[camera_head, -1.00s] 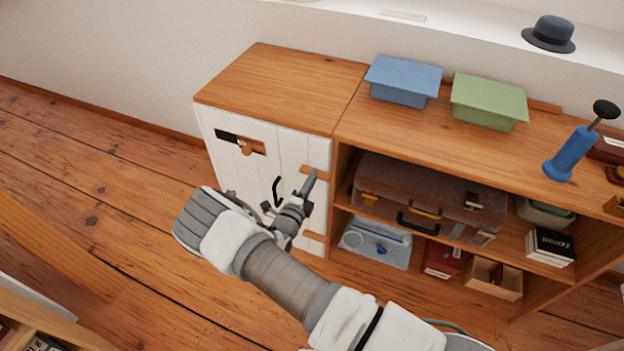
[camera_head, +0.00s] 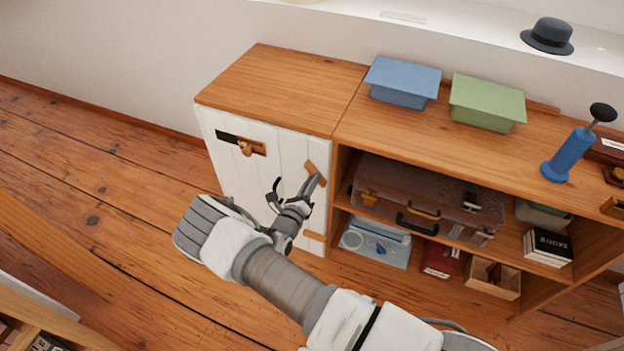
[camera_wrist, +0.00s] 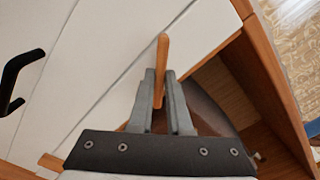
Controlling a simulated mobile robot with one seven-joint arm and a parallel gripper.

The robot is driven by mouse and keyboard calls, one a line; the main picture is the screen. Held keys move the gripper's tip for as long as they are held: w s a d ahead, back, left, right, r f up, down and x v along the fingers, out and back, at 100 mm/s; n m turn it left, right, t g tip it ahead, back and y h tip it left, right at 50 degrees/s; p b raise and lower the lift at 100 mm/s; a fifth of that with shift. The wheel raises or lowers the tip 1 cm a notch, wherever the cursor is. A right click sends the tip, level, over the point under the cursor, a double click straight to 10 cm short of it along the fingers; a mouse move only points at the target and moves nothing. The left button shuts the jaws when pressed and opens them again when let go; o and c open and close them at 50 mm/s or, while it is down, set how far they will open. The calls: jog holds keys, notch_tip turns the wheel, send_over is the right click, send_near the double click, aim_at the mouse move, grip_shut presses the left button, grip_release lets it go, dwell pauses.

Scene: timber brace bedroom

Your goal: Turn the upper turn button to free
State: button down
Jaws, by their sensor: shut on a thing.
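The upper turn button (camera_head: 311,167) is a small wooden bar at the right edge of the white cabinet door (camera_head: 240,168). It slants, its upper end to the left and its lower end to the right. My gripper (camera_head: 314,184) is at its lower part and partly hides it. In the wrist view the bar (camera_wrist: 162,58) stands between the fingers of my gripper (camera_wrist: 160,78), which are shut on it. Its pivot cannot be made out. The lower turn button (camera_head: 314,237) lies nearly level across the door's edge.
A black handle (camera_head: 277,186) stands out from the door beside my gripper. A wooden latch (camera_head: 246,147) with a dark plate sits higher on the door. The open shelf to the right holds a brown suitcase (camera_head: 440,190). Boxes stand on the cabinet top.

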jog(key=shift+m+p, duration=0.6)
jog(key=shift+m, duration=3.3)
jog(key=c, duration=0.9)
grip_release()
jog(key=shift+o, duration=0.2)
jog(key=p+v, duration=0.2)
jog(key=v, duration=1.5)
jog(key=shift+s, duration=0.25)
